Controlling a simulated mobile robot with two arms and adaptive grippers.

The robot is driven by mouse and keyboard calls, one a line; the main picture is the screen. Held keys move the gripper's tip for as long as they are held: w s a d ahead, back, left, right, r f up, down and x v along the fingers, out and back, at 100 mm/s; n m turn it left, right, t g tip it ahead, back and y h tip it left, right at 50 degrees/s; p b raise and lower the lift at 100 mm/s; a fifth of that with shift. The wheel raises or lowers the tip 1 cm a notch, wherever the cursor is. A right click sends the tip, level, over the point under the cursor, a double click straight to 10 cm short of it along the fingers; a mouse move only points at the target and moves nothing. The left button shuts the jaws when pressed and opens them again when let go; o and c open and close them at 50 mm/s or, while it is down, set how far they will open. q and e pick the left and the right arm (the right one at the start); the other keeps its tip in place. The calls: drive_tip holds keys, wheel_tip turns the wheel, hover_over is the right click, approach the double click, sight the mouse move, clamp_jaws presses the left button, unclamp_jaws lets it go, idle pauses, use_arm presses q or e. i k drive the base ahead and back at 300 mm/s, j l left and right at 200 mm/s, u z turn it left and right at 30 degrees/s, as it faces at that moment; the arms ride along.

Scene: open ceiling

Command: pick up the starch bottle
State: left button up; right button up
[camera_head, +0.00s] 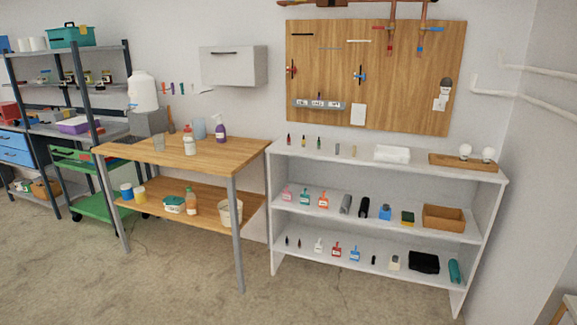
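No label is readable, so I cannot tell which container is the starch bottle. On the wooden table top stand a purple spray bottle (220,129), a small white bottle (189,146) and a clear blue container (200,128). An orange-brown bottle (190,201) stands on the table's lower shelf. A large white jug (143,91) is behind the table's left end. Neither of my grippers is in view.
The wooden table (240,152) stands beside a white shelf unit (340,160) with several small items. A green cart (85,160) and a dark metal rack (75,70) are at left. A pegboard (330,75) hangs behind. The concrete floor (170,285) in front is clear.

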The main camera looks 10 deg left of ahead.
sight(189, 139)
drive_tip(key=i+u, duration=0.3)
drive_tip(key=i, duration=0.15)
drive_tip(key=i+u, duration=0.25)
drive_tip(key=i, duration=0.2)
drive_tip(key=i+l+u, duration=0.15)
drive_tip(key=i+u, duration=0.15)
drive_tip(key=i, duration=0.15)
drive_tip(key=i+l+u, duration=0.3)
drive_tip(key=i, duration=0.15)
